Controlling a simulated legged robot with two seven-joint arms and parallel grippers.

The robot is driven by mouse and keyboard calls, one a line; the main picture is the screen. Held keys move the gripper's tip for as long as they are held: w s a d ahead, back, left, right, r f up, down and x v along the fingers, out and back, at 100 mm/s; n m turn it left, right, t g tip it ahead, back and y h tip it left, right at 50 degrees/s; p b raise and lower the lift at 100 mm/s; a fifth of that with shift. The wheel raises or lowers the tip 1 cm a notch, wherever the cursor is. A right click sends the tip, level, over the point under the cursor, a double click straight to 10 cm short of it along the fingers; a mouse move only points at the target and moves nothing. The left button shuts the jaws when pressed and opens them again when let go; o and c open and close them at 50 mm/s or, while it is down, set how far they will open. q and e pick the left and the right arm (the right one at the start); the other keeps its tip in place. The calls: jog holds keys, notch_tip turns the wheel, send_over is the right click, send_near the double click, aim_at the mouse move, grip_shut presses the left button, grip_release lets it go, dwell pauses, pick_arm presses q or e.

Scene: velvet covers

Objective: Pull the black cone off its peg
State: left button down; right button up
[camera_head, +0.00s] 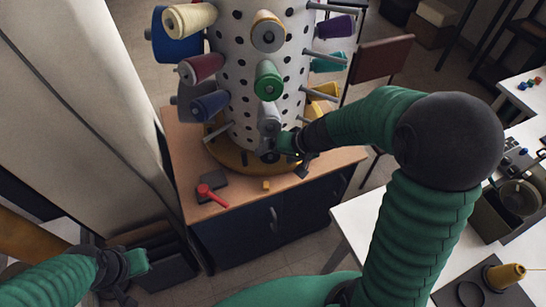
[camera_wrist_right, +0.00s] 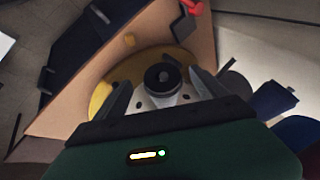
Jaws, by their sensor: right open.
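The black cone shows in the right wrist view as a dark round end (camera_wrist_right: 153,76) with a peg tip in its middle, low on the white perforated drum (camera_head: 238,80). In the head view I cannot clearly tell it from my gripper's dark parts. My right gripper (camera_head: 274,153) is at the front of the drum. In its wrist view its fingers (camera_wrist_right: 162,92) are open, one on each side of the cone; whether they touch it is unclear. My left gripper (camera_head: 126,275) is low at the left, away from the drum, its fingers too small to judge.
Bare pegs stick out on the right. A red tool (camera_head: 210,194) lies on the wooden tabletop (camera_head: 235,194).

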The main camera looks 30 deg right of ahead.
jog(key=shift+x, duration=1.2)
jog(key=shift+w+f, duration=0.1)
jog(key=shift+c, duration=0.4)
jog(key=shift+a, duration=0.1)
jog(key=shift+c, duration=1.1)
jog(key=c, duration=1.1)
jog(key=shift+s+b, duration=0.3)
